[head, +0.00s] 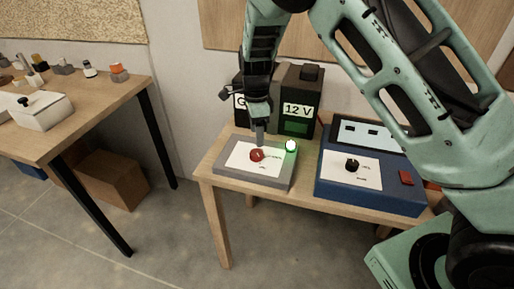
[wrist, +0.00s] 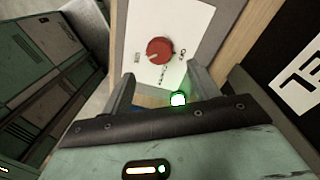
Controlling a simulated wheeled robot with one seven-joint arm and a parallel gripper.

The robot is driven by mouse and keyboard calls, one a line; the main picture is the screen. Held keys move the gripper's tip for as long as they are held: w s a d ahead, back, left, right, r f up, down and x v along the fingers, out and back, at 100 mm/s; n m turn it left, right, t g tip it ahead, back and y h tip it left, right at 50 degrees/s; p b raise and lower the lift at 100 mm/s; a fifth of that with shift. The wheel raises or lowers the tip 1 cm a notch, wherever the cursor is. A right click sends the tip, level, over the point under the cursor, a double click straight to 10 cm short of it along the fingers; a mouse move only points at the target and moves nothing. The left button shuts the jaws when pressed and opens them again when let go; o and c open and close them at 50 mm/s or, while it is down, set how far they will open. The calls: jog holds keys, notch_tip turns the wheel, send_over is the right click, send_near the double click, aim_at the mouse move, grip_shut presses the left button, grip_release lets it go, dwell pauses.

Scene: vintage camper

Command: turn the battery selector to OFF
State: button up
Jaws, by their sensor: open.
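The battery selector is a red round knob (head: 257,155) on a white label plate, on top of a low grey box (head: 227,175) on the small wooden table. The red knob also shows in the wrist view (wrist: 159,51), with a pale mark on its lower left edge; the label words around it are too small to read surely. A green lamp (head: 291,146) glows at the box's back right corner. My gripper (head: 259,138) points down just above and behind the knob. In the wrist view its two fingers (wrist: 160,85) are apart, with nothing between them, and the knob lies beyond their tips.
A black box marked 12 V (head: 298,100) stands close behind my gripper. A blue box (head: 340,192) with a black knob and a red switch sits to the right. A workbench (head: 85,115) with small items stands at the left, with open floor between.

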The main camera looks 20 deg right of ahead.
aim_at(257, 152)
jog(key=f, duration=0.6)
jog(key=shift+s+f, duration=0.25)
jog(key=shift+f, duration=0.15)
jog(key=c, duration=1)
